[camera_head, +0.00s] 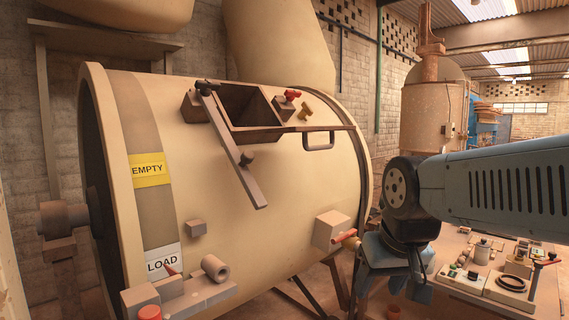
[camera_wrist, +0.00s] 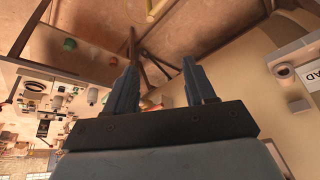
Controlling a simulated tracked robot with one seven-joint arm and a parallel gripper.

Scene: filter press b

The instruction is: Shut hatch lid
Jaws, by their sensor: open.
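The hatch (camera_head: 248,106) on top of the big cream drum (camera_head: 270,200) is open, and its dark inside shows. The hatch lid (camera_head: 320,128) appears nearly edge-on as a thin brown plate reaching right from the opening's front edge, with a dark loop handle (camera_head: 319,146) below it. A long clamp bar (camera_head: 236,160) with a dark knob slants down over the drum front, left of the lid. My gripper (camera_head: 408,287) hangs low at the right, pointing down, well apart from the lid. In the wrist view my gripper (camera_wrist: 158,75) has its fingers apart with nothing held; the lid is not recognisable there.
A red-tipped valve block (camera_head: 334,232) juts from the drum close to my wrist. Red (camera_head: 291,95) and yellow (camera_head: 306,111) knobs sit beside the hatch. A workbench (camera_head: 470,285) with small parts stands at the lower right.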

